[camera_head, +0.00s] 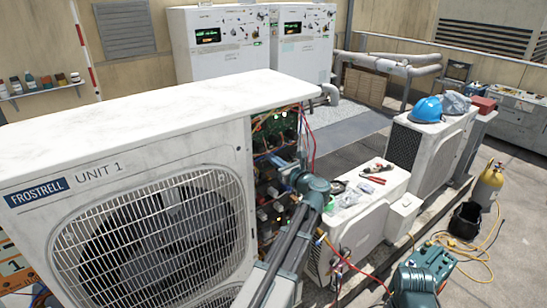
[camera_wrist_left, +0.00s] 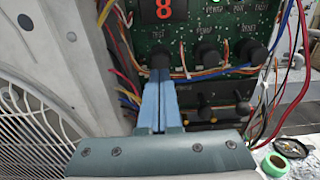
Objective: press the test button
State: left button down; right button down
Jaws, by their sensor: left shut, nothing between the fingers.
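The open control board (camera_head: 272,135) is on the side of the UNIT 1 condenser. In the left wrist view, the test button (camera_wrist_left: 160,54) is a round black knob under a TEST label on the green board, below a red display reading 8 (camera_wrist_left: 164,9). My left gripper (camera_wrist_left: 162,75) is shut and empty, its blue fingers pointing at the test button. The fingertips overlap the button's lower edge in the picture; I cannot tell whether they touch. In the head view my left gripper (camera_head: 291,176) is beside the board, which it partly hides. My right gripper is not in view.
More black knobs (camera_wrist_left: 206,57) sit right of the test button. Loose wires (camera_wrist_left: 285,75) hang beside the board. The condenser's white casing (camera_head: 150,130) stands close on the left. A low white unit (camera_head: 375,205) with red pliers (camera_head: 373,179) on top stands to the right.

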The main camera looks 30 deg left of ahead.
pick_arm(q)
jog(key=v, duration=0.9)
dwell(0.8)
